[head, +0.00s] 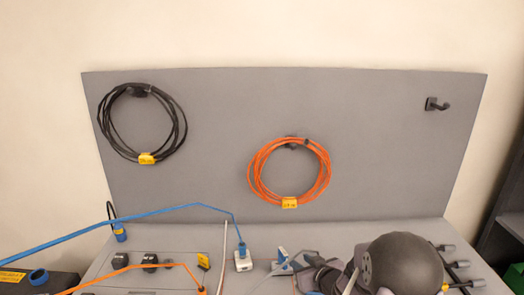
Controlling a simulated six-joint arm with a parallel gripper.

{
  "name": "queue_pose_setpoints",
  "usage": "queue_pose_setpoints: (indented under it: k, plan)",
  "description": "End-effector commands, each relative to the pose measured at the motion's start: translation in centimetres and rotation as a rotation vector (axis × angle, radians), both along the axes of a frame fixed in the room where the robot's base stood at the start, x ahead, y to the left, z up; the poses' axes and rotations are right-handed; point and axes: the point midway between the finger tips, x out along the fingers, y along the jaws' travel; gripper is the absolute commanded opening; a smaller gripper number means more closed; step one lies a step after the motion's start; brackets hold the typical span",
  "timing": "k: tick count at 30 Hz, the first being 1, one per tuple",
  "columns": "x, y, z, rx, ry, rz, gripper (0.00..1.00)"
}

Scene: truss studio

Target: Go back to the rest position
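My arm shows at the bottom right, with a large dark rounded part in front of the bench. My gripper (309,270) seems to be at its left end, low over the bench. It is small, dark and partly cut off by the frame edge, so I cannot tell whether it is open or shut. A blue and white piece (283,256) is close to its left side; I cannot tell whether they touch.
A grey panel (215,110) carries a black cable coil (179,137), an orange coil (326,175) and an empty hook (437,104). A blue cable (150,213) runs to a white box (243,262). An orange cable (120,278) lies front left.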

Motion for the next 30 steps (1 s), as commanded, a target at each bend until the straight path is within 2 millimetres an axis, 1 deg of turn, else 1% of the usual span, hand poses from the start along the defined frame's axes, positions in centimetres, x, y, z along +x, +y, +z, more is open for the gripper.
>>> queue_pose_setpoints:
  k: [1,2,5,8,9,10,11,12,14,15,17,18,21,24,25,27,30]
  plan:
    - [-0.8,-0.6,1.6,-0.027,0.035,-0.03,0.31]
    - [-1.4,-1.1,2.0,-0.044,0.066,-0.051,0.31]
    - [-4.5,-2.6,3.3,-0.1,0.189,-0.128,0.31]
    - [-8.7,-3.8,4.7,-0.142,0.333,-0.201,0.31]
    - [-10.6,-4.1,5.2,-0.155,0.395,-0.224,0.31]
    - [-12.1,-4.2,5.6,-0.161,0.442,-0.242,0.31]
    - [-13.7,-4.3,6.0,-0.166,0.489,-0.257,0.31]
    - [-15.9,-4.3,6.5,-0.171,0.551,-0.273,0.31]
    - [-19.1,-4.2,7.3,-0.173,0.643,-0.292,0.31]
    - [-21.1,-3.9,7.8,-0.172,0.701,-0.3,0.31]
    - [-24.1,-3.5,8.5,-0.167,0.783,-0.307,0.31]
    - [-25.9,-3.2,9.0,-0.163,0.833,-0.308,0.31]
    - [-29.5,-2.3,10.0,-0.15,0.934,-0.306,0.31]
    - [-31.9,-1.7,10.6,-0.139,1.0,-0.301,0.31]
    - [-32.4,-1.5,10.7,-0.137,1.014,-0.299,0.31]
    - [-33.2,-1.3,10.8,-0.134,1.037,-0.296,0.31]
    - [-33.6,-1.2,10.8,-0.132,1.048,-0.294,0.31]
